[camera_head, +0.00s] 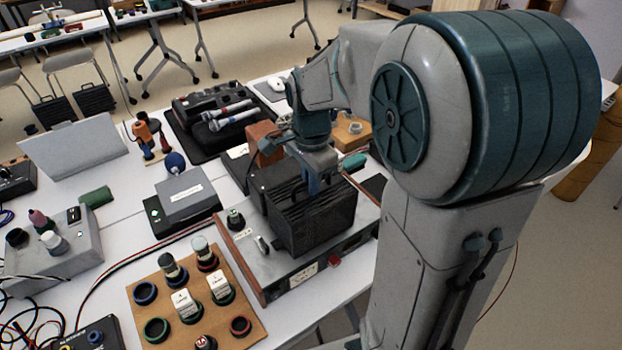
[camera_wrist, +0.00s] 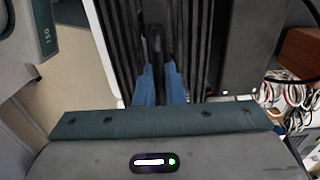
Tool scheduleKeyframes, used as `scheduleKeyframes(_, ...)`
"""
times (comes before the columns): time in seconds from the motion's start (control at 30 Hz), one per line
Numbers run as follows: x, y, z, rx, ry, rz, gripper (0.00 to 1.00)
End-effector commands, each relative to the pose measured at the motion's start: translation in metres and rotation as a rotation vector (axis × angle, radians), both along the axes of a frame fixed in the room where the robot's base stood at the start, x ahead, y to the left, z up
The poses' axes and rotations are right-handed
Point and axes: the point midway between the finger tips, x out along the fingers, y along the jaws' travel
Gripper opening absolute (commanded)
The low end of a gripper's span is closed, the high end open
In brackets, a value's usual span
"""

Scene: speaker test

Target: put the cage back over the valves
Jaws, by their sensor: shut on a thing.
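The cage (camera_head: 312,222) is a dark slatted box with a handle on top. My gripper (camera_head: 313,185) is above it in the head view, with its blue fingers shut on the handle. The wrist view shows the fingers (camera_wrist: 160,88) closed at the black handle, with the slats of the cage (camera_wrist: 122,45) alongside. The cage is over the amplifier (camera_head: 283,268), a grey chassis with wooden ends. I cannot tell whether the cage rests on the chassis or hangs just above it. Any valves under the cage are hidden.
A tan board (camera_head: 217,317) with coloured rings, two valves and small white boxes lies in front left. A grey box (camera_head: 183,192) stands left of the amplifier. A black tray (camera_head: 222,118) with microphones is behind. Cables run across the table at left.

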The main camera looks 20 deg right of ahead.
Motion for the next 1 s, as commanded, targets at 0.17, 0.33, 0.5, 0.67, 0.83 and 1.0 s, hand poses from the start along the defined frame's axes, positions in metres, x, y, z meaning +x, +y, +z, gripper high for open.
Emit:
scheduleKeyframes(0.17, 0.000, 0.000, 0.000, 0.000, -0.001, 0.000, 0.35)
scheduleKeyframes(0.33, 0.000, 0.000, 0.000, 0.000, 0.000, 0.000, 0.35)
scheduleKeyframes(0.5, 0.000, 0.000, 0.005, 0.001, -0.002, 0.000, 0.35)
scheduleKeyframes(0.67, 0.001, 0.000, 0.029, 0.000, -0.005, 0.000, 0.35)
scheduleKeyframes(0.83, 0.001, 0.000, 0.069, 0.000, -0.006, 0.000, 0.35)
scheduleKeyframes(1.0, 0.001, 0.000, 0.105, 0.000, -0.004, 0.000, 0.35)
